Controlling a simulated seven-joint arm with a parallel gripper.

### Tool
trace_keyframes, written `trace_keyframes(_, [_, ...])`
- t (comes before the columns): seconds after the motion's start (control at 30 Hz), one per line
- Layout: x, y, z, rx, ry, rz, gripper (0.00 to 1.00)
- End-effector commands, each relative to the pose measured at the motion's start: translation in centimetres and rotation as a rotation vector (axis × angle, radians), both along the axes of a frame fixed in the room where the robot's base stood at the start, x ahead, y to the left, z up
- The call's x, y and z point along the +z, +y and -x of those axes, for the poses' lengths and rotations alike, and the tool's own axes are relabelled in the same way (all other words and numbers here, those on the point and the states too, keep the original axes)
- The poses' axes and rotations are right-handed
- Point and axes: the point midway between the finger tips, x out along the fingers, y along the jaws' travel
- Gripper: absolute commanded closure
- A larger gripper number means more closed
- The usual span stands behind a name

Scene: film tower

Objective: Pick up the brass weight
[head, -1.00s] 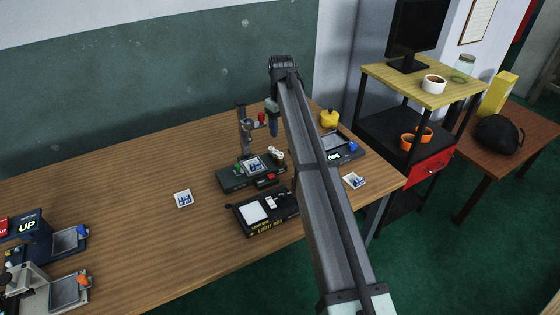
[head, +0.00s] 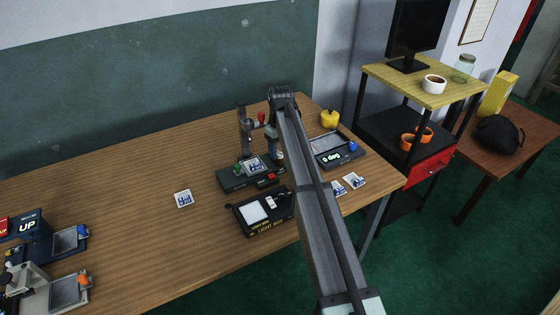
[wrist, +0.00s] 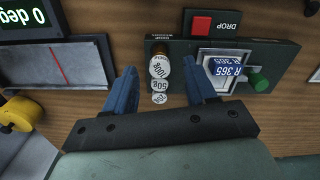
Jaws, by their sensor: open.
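Several small round weights (wrist: 159,67) sit close together at the end of the dark drop device, between my fingers in the wrist view. Some have white faces reading 100g and 50g. I cannot tell for certain which is the brass weight. My gripper (wrist: 160,66) is open, with one blue finger on each side of the weights. Contact is not clear. In the head view my arm hides most of the gripper and weights.
Beside the weights are the red DROP button (wrist: 202,25), a green knob (wrist: 258,82) and a card marked R 365 (wrist: 231,70). A device reading 0 deg (head: 335,158) and a yellow object (head: 329,118) stand to the right. A light box (head: 257,213) stands in front.

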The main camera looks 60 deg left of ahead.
Motion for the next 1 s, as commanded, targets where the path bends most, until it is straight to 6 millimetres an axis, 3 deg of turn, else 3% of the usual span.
trace_keyframes(0.23, [-3.3, -0.1, 0.0, 0.000, 0.001, 0.001, 0.44])
trace_keyframes(0.53, [-3.9, -0.1, 0.0, 0.000, 0.000, -0.001, 0.44])
trace_keyframes(1.0, [-3.9, -0.1, 0.0, 0.000, 0.000, -0.001, 0.88])
